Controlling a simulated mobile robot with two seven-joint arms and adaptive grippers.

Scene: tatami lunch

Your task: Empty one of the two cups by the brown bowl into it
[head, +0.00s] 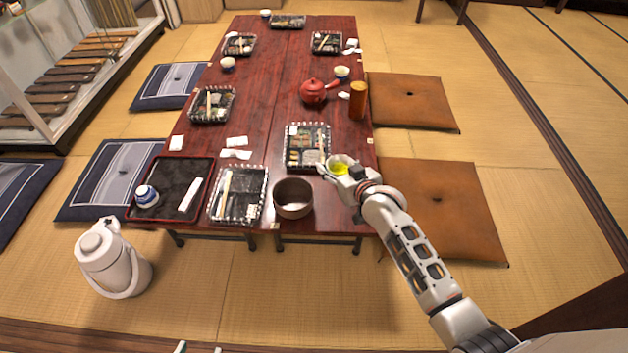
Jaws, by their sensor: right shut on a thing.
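The brown bowl (293,198) stands upright near the table's front edge; its inside looks dark and I see no liquid in it. My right gripper (342,174) is shut on a cup (331,161) behind and to the right of the bowl. Yellow-green liquid shows in this cup, which looks upright and is partly hidden by the gripper. I cannot tell whether it touches the table. A blue-and-white cup (147,197) stands on the black tray (166,214) to the left. Two small tips at the bottom edge may be my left gripper (199,350); its state is unclear.
A clear-lidded lunch box (238,215) lies left of the bowl, another (307,170) behind it. A red teapot (314,92) and a brown cylinder (358,101) stand farther back. A white jug (101,258) stands on the floor at left. Bare table lies between bowl and cup.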

